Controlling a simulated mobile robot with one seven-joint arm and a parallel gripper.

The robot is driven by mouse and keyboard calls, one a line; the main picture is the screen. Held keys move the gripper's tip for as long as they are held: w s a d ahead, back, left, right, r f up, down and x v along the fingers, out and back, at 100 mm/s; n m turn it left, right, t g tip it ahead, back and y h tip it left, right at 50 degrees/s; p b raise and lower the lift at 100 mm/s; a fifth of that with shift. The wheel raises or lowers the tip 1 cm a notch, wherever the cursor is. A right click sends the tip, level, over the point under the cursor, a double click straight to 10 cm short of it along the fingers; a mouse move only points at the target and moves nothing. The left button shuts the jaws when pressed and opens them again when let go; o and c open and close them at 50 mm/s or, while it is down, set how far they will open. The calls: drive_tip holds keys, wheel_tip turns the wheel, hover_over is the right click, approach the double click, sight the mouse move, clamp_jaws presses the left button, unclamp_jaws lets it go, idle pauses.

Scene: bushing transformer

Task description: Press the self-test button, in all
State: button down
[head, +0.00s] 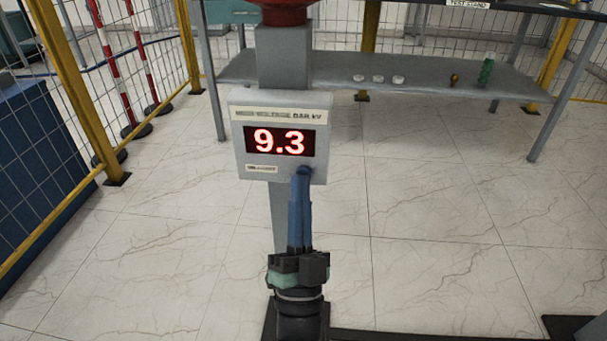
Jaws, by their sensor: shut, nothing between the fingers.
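A grey meter box (239,150) on a post has a red digital display (279,141) reading 9.3. A small label (261,169) sits below the display at the left; its text is too small to read surely. My gripper (303,174) reaches up from the bottom of the view with its long blue fingers shut and empty. Its fingertips are at the lower right of the box front, right of the label. The self-test button cannot be made out; the fingertips may hide it. Whether they touch the box face cannot be told.
A grey bench (425,76) behind carries several small white discs, a brown piece and a green piece. A yellow-framed mesh fence (72,85) and a blue tiled block (40,165) stand at left. The marble floor (440,210) at right is mostly clear.

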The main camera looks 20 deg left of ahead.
drive_tip(key=shift+w+a, duration=0.1)
drive_tip(key=shift+w, duration=0.15)
drive_tip(key=shift+s, duration=0.1)
idle(0.4)
drive_tip(key=shift+s+d, duration=0.25)
drive_tip(key=shift+s, duration=0.55)
drive_tip(key=s+p, duration=0.1)
drive_tip(key=s, duration=0.1)
drive_tip(key=s+d+p, duration=0.1)
drive_tip(key=s, duration=0.1)
drive_tip(key=shift+s+d, duration=0.2)
drive_tip(key=shift+s, duration=0.2)
idle(0.4)
